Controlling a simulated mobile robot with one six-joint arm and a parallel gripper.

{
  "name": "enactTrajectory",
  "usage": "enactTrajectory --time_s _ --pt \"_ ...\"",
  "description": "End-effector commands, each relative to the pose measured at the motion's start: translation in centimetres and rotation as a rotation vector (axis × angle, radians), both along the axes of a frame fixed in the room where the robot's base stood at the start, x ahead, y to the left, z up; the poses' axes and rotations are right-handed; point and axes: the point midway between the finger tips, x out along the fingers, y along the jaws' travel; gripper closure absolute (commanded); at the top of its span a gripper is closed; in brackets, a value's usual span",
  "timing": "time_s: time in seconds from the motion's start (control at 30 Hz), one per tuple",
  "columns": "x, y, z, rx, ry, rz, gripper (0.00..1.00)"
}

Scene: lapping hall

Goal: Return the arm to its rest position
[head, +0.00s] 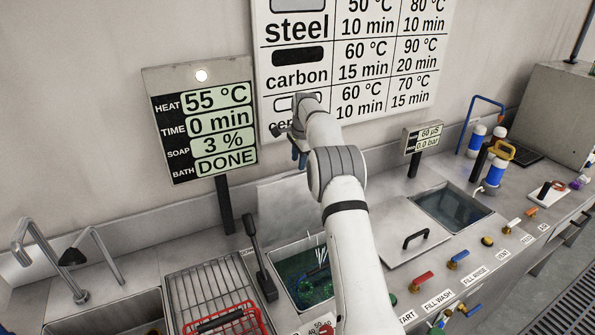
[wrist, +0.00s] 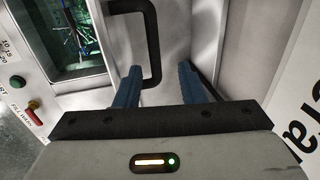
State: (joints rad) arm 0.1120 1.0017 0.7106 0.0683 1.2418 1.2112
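My gripper (head: 299,160) is raised above the bench in the head view, in front of the wall chart. In the wrist view my gripper (wrist: 160,72) has its two blue fingers apart, with nothing held between them. My arm reaches up from the bottom of the head view and hides part of the bench. The wrist view looks down on the bath (wrist: 72,35) and a black handle (wrist: 152,45), which appears beyond the fingers.
A display (head: 205,120) reads 55 °C, 0 min, 3 % and DONE. The wall chart (head: 350,60) is close behind the gripper. Below are the open bath (head: 296,268), a black lever (head: 257,255), a handled lid (head: 400,243), a rinse tank (head: 450,208) and a red basket (head: 225,322).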

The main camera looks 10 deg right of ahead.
Motion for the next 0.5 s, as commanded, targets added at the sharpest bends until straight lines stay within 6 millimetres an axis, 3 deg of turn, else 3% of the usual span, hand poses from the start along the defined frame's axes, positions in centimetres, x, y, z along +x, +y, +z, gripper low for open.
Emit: enactTrajectory --time_s 0.13,0.5 --pt "-0.2 -0.1 1.2 0.0 -0.002 0.0 0.64" --pt "-0.4 0.1 1.5 -0.002 -0.001 0.005 0.64"
